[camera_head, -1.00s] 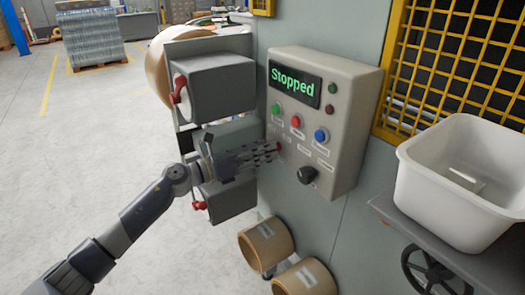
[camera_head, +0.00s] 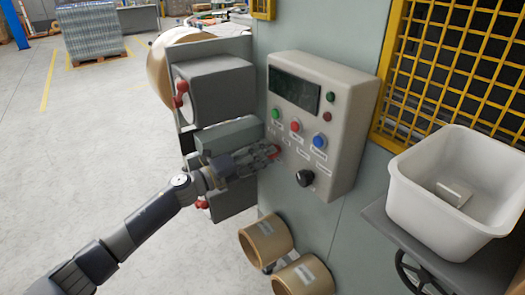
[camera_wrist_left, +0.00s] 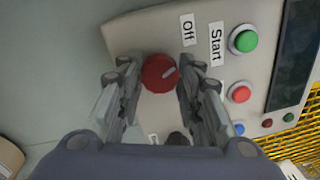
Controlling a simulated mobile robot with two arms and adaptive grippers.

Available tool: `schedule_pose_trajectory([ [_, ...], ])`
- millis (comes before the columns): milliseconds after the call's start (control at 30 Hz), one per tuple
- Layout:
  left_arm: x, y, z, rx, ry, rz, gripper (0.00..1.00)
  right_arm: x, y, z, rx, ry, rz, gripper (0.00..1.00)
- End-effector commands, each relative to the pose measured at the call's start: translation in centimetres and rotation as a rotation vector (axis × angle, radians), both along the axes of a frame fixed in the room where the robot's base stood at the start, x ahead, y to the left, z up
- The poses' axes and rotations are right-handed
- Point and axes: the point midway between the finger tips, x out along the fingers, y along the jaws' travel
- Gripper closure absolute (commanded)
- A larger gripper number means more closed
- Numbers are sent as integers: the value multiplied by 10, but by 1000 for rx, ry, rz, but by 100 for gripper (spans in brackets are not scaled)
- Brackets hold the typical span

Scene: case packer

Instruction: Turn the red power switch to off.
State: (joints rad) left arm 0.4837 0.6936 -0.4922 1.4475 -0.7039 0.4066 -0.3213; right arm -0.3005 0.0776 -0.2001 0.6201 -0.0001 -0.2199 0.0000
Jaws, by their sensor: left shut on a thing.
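The red power switch (camera_head: 276,150) is a round knob at the lower left of the grey control panel (camera_head: 345,103). It shows in the left wrist view (camera_wrist_left: 160,74) between my fingers, with a pale mark on its face slanting toward the side of the "Off" label (camera_wrist_left: 187,30). My left gripper (camera_head: 270,155) is shut on the knob; its fingers (camera_wrist_left: 157,66) flank it on both sides. The panel's display (camera_head: 294,90) is dark, with no text. My right gripper is not in view.
Green (camera_head: 275,114), red (camera_head: 295,127) and blue (camera_head: 320,141) buttons sit above a black knob (camera_head: 305,178). A white bin (camera_head: 410,192) stands at right. Tape rolls (camera_head: 266,240) are below. Grey machine boxes (camera_head: 217,85) stand close to my left gripper.

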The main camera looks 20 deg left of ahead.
Motion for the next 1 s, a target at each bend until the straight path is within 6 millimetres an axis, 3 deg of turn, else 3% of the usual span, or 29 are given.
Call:
schedule_pose_trajectory([
  [400,0,0,0,-148,114,2,91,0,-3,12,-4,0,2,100],
  [967,0,0,-1,-170,131,2,91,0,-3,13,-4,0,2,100],
  [1000,0,0,-1,-170,131,2,58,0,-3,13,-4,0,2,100],
])
